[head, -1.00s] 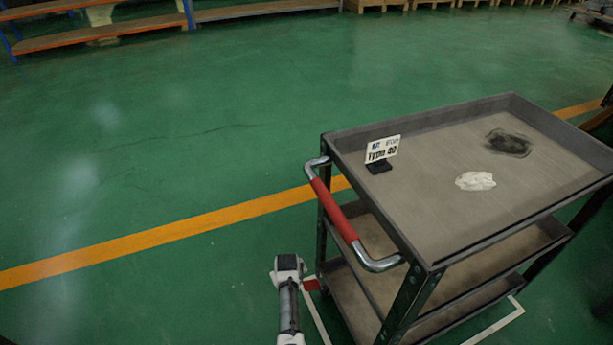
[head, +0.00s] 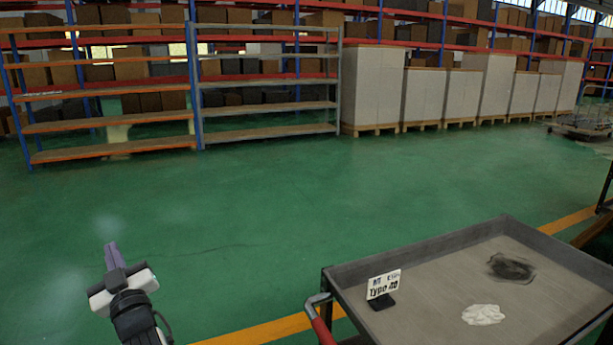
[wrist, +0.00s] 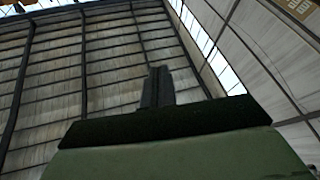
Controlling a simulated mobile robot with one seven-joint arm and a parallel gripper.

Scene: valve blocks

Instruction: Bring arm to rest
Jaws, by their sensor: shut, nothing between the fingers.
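My gripper (head: 113,256) is at the lower left of the head view, over the green floor. Its dark fingers point up and away, pressed together with nothing between them. In the wrist view the shut fingers (wrist: 158,87) stand up against a high wall and roof. My gripper is well to the left of the grey cart (head: 440,248) and apart from it.
The cart's top tray holds a small "Type" sign (head: 383,285), a white patch (head: 483,314) and a dark patch (head: 511,268). Its red handle (head: 322,331) shows at the bottom edge. Shelving (head: 268,107) and pallets of white boxes (head: 425,95) stand far back. The floor between is clear.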

